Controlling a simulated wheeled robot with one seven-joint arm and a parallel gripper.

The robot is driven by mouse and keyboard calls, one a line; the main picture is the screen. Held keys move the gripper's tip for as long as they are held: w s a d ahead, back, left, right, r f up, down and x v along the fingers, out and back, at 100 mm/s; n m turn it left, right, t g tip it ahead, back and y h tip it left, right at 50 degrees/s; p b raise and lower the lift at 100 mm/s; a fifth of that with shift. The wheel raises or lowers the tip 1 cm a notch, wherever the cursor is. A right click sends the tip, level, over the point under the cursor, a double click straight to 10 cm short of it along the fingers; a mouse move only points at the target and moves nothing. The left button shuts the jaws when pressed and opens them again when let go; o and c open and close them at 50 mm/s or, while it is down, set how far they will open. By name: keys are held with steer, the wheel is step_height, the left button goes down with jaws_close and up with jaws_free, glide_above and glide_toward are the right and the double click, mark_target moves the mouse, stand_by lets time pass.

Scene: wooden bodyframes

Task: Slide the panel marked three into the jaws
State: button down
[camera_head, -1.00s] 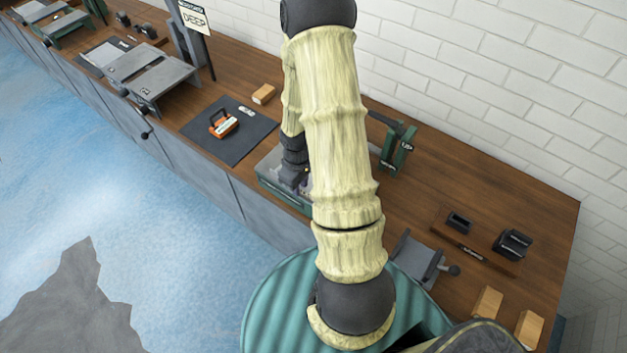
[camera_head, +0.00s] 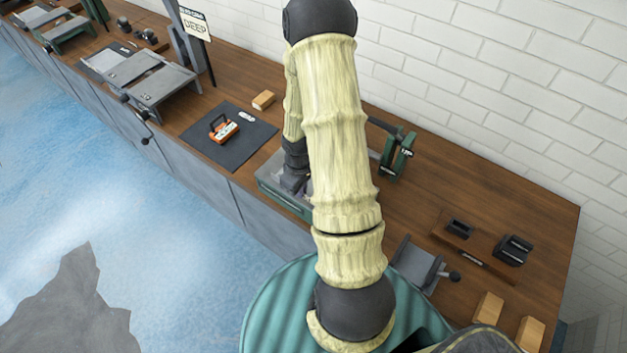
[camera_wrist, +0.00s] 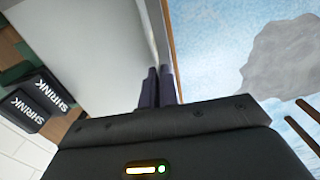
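In the wrist view my gripper (camera_wrist: 158,88) has its two dark fingers close together at the edge of a large pale grey flat surface (camera_wrist: 85,50). A thin pale strip (camera_wrist: 156,25) runs up beyond the fingertips. I cannot tell whether anything is between the fingers. No mark three is readable. Two black jaw blocks marked SHRINK (camera_wrist: 41,98) lie at the left of the wrist view, apart from the fingers. In the head view the green jaw stand (camera_head: 397,155) is right of my arm. My gripper (camera_head: 293,182) is low over a green-edged tray (camera_head: 287,201), partly hidden by my arm.
A dark mat (camera_head: 228,146) with an orange-handled tool (camera_head: 223,127) lies left of the tray. A wood block (camera_head: 263,100) is behind. Black blocks (camera_head: 513,250) and a grey lever device (camera_head: 417,265) are at right. The bench's front edge borders the blue floor (camera_head: 130,200).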

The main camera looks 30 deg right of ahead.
steer(key=shift+w+d+p, duration=0.3)
steer(key=shift+d+p, duration=0.25)
steer(key=shift+d, duration=0.3)
steer(key=shift+w+d+p, duration=0.35)
steer(key=shift+d+p, duration=0.15)
steer(key=shift+d, duration=0.4)
steer(key=shift+w+d+p, duration=0.3)
steer(key=shift+d+p, duration=0.25)
steer(key=shift+d, duration=0.3)
steer(key=c, duration=2.1)
jaws_free()
steer(key=o, duration=1.1)
steer(key=shift+c, duration=0.2)
step_height(320, 180, up, 7)
steer(key=p, duration=0.6)
